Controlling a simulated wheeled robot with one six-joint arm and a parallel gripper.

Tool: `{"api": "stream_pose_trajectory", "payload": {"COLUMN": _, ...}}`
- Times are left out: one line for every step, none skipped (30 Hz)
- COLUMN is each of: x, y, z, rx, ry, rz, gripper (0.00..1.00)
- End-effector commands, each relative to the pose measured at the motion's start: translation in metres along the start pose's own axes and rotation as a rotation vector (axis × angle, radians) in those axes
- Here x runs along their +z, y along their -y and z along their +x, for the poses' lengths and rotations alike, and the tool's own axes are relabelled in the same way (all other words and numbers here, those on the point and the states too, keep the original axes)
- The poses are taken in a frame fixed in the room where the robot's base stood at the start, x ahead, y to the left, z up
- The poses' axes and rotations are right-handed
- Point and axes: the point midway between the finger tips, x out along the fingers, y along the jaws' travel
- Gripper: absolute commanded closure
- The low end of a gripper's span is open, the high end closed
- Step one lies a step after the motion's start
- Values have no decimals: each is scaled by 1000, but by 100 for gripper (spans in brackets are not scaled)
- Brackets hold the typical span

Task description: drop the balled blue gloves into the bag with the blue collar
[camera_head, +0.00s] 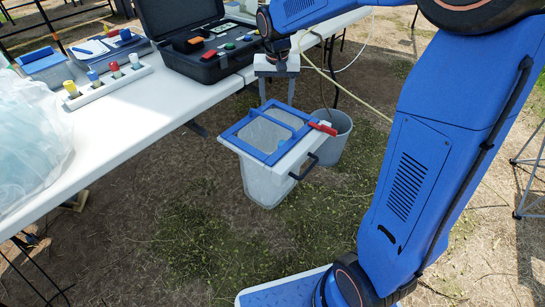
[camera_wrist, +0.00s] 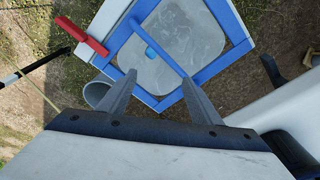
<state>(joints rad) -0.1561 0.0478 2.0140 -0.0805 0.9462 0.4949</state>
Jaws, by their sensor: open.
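The bag with the blue collar (camera_head: 262,182) hangs pale and translucent below a blue square frame beside the table. In the wrist view its blue collar (camera_wrist: 229,20) surrounds a grey opening crossed by a blue bar. A small blue lump (camera_wrist: 150,53), which looks like the balled gloves, shows within the opening beside the bar. How deep it lies I cannot tell. My gripper (camera_head: 277,92) is above the far side of the bag, fingers pointing down. In the wrist view my gripper (camera_wrist: 160,77) is open, with nothing between its fingers. The gloves are not visible in the head view.
A red clamp or handle (camera_head: 322,128) sits on the frame's right side. A grey bucket (camera_head: 335,135) stands behind the bag. The white table (camera_head: 150,115) on the left holds an open black case (camera_head: 200,65), capped bottles and a clear plastic bag (camera_head: 30,140).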

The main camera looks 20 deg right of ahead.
Motion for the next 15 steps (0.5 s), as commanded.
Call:
{"api": "stream_pose_trajectory", "payload": {"x": 0, "y": 0, "z": 0, "rx": 0, "ry": 0, "rz": 0, "gripper": 42}}
{"api": "stream_pose_trajectory", "payload": {"x": 0, "y": 0, "z": -1, "rx": 0, "ry": 0, "rz": 0, "gripper": 42}}
{"api": "stream_pose_trajectory", "payload": {"x": 0, "y": 0, "z": -2, "rx": 0, "ry": 0, "rz": 0, "gripper": 42}}
{"api": "stream_pose_trajectory", "payload": {"x": 0, "y": 0, "z": -3, "rx": 0, "ry": 0, "rz": 0, "gripper": 42}}
{"api": "stream_pose_trajectory", "payload": {"x": 0, "y": 0, "z": -5, "rx": 0, "ry": -1, "rz": 0, "gripper": 42}}
{"api": "stream_pose_trajectory", "payload": {"x": 0, "y": 0, "z": -9, "rx": -1, "ry": -1, "rz": 0, "gripper": 42}}
{"api": "stream_pose_trajectory", "payload": {"x": 0, "y": 0, "z": -12, "rx": -1, "ry": -2, "rz": 0, "gripper": 42}}
{"api": "stream_pose_trajectory", "payload": {"x": 0, "y": 0, "z": -16, "rx": -1, "ry": -2, "rz": 0, "gripper": 42}}
{"api": "stream_pose_trajectory", "payload": {"x": 0, "y": 0, "z": -22, "rx": -1, "ry": -2, "rz": 0, "gripper": 42}}
{"api": "stream_pose_trajectory", "payload": {"x": -1, "y": 0, "z": -28, "rx": -2, "ry": -3, "rz": 0, "gripper": 42}}
{"api": "stream_pose_trajectory", "payload": {"x": -1, "y": 0, "z": -34, "rx": -2, "ry": -4, "rz": 0, "gripper": 42}}
{"api": "stream_pose_trajectory", "payload": {"x": 0, "y": 0, "z": -41, "rx": -2, "ry": -3, "rz": 0, "gripper": 42}}
{"api": "stream_pose_trajectory", "payload": {"x": -1, "y": 1, "z": -48, "rx": -2, "ry": -4, "rz": 0, "gripper": 42}}
{"api": "stream_pose_trajectory", "payload": {"x": -1, "y": 1, "z": -54, "rx": -2, "ry": -3, "rz": 0, "gripper": 42}}
{"api": "stream_pose_trajectory", "payload": {"x": -1, "y": 0, "z": -62, "rx": -2, "ry": -4, "rz": 0, "gripper": 42}}
